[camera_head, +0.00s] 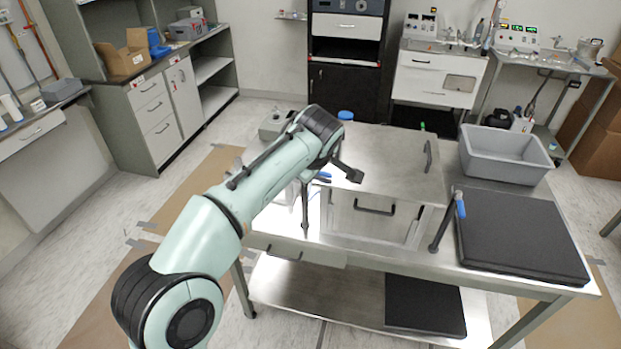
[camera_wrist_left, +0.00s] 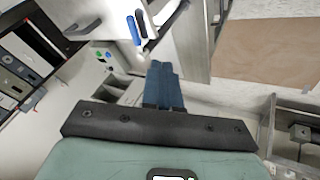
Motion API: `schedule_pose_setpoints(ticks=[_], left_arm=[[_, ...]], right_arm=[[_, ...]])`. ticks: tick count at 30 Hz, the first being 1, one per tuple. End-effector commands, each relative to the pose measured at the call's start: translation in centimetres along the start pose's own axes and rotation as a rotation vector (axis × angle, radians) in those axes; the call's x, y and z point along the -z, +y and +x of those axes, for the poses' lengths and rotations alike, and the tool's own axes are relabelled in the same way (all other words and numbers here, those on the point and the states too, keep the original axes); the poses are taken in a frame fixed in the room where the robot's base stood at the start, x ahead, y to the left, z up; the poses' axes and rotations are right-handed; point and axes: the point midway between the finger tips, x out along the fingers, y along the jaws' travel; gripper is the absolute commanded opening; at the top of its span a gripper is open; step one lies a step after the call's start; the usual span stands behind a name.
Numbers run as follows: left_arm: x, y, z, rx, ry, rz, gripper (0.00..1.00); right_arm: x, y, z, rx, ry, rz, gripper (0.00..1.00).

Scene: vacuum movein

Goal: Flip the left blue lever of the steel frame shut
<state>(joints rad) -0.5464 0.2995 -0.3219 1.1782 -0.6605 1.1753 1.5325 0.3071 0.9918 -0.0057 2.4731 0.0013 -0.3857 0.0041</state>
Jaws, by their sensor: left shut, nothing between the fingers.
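The steel frame (camera_head: 395,165) is a box-like metal unit with a dark front handle, standing on the steel table. The right lever (camera_head: 460,209) has a blue grip and tilts up. In the wrist view, blue grips (camera_wrist_left: 134,30) show just ahead and left of my left gripper (camera_wrist_left: 161,64), whose blue fingers are shut and empty, apparently apart from them.
A grey bin (camera_head: 505,155) and a black slab (camera_head: 520,240) occupy the table's right side. Another dark slab (camera_head: 425,305) lies on the lower shelf. A grey device (camera_head: 275,125) stands behind my forearm.

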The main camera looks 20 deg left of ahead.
Motion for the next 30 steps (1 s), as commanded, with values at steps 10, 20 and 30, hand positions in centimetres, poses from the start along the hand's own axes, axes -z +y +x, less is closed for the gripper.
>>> schedule_pose_setpoints(ticks=[10, 20, 30], left_arm=[[-0.2, 0.2, -3.5, -0.001, 0.000, -0.001, 0.00], [-0.2, 0.2, -3.5, 0.000, 0.000, -0.001, 0.00], [-3.3, -0.3, 1.5, 0.029, -0.050, 0.133, 0.00]], right_arm=[[0.1, -0.1, -0.1, 0.000, 0.001, 0.000, 0.43], [0.1, -0.1, -0.1, 0.000, 0.001, 0.000, 0.43], [0.1, -0.1, -0.1, 0.000, 0.001, 0.000, 0.43]])
